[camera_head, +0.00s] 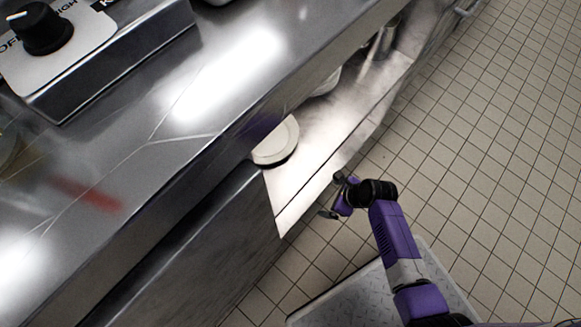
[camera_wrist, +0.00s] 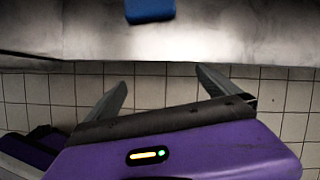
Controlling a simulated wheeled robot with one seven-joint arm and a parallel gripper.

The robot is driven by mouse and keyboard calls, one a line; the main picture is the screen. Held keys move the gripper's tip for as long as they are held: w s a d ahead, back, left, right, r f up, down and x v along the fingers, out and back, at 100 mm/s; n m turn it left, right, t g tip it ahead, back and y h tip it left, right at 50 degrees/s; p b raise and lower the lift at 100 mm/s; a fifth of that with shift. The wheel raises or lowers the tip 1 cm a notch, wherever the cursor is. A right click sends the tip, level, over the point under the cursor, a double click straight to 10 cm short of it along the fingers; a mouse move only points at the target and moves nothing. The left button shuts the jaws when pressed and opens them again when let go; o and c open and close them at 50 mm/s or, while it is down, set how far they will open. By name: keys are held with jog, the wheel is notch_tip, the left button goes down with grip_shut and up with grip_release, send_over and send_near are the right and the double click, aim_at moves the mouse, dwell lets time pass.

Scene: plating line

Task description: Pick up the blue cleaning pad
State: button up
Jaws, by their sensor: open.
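The blue cleaning pad (camera_wrist: 150,10) shows at the top edge of the wrist view, on a grey metal surface, partly cut off by the frame. I cannot make it out in the head view. My gripper (camera_wrist: 160,85) is open and empty, its two fingers spread apart over the tiled floor, short of the metal edge and apart from the pad. In the head view my gripper (camera_head: 336,196) is beside the front edge of the lower steel shelf.
The lower steel shelf (camera_head: 345,125) holds stacked white plates (camera_head: 275,143) under the steel counter (camera_head: 190,110). A unit with a black knob (camera_head: 42,27) stands on the counter. The tiled floor (camera_head: 480,150) to the right is clear.

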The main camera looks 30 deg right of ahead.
jog(key=shift+m, duration=0.6)
jog(key=w+a+b, duration=0.1)
jog(key=w, duration=0.2)
jog(key=w+a+b, duration=0.2)
jog(key=w, duration=0.1)
jog(key=w+a+b, duration=0.2)
jog(key=w, duration=0.2)
jog(key=shift+w+a, duration=0.1)
jog(key=shift+a, duration=0.15)
jog(key=b+x, duration=0.3)
jog(key=x, duration=0.2)
jog(key=c, duration=1.2)
jog(key=shift+o, duration=0.2)
jog(key=shift+r, duration=0.15)
notch_tip(320, 180, up, 4)
jog(key=p, duration=0.4)
jog(key=shift+p, duration=0.3)
jog(key=s+d+p, duration=0.3)
jog(key=s+d, duration=0.1)
jog(key=s, duration=0.5)
jog(key=s+d+p, duration=0.3)
jog(key=s+d, duration=0.2)
jog(key=s, duration=0.5)
jog(key=s+d+p, duration=0.3)
jog(key=s+d, duration=0.2)
jog(key=s, duration=0.4)
jog(key=shift+s+f, duration=0.35)
